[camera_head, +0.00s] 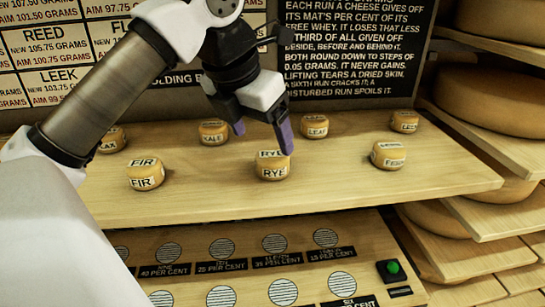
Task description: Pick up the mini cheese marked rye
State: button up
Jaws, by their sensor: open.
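The mini cheese marked RYE (272,173) is a small yellow-orange round with white labels on its front and top. It sits on the upper wooden shelf (215,197), near the middle of the front row. My gripper (262,138) is open and empty, with purple fingertips pointing down. In the picture its right fingertip overlaps the top right of the RYE cheese, and its left fingertip is up and to the left. I cannot tell whether it touches the cheese.
The FIR cheese (146,174) stands left of RYE, and another cheese (388,155) stands right. Smaller-looking cheeses, including KALE (213,132) and LEAF (315,126), stand behind. A lower panel (350,263) has round mats and a green button (393,267). Large wheels (500,88) fill the right racks.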

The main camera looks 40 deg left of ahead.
aim_at(271, 155)
jog(key=shift+d+p+x, duration=0.15)
jog(key=shift+p+x, duration=0.55)
jog(key=shift+x, duration=0.9)
jog(key=shift+d+p+x, duration=0.1)
jog(key=shift+p+x, duration=0.55)
jog(key=shift+x, duration=0.95)
jog(key=shift+c, duration=0.3)
jog(key=c, duration=1.1)
jog(key=shift+o, duration=0.2)
jog(key=shift+r, duration=0.15)
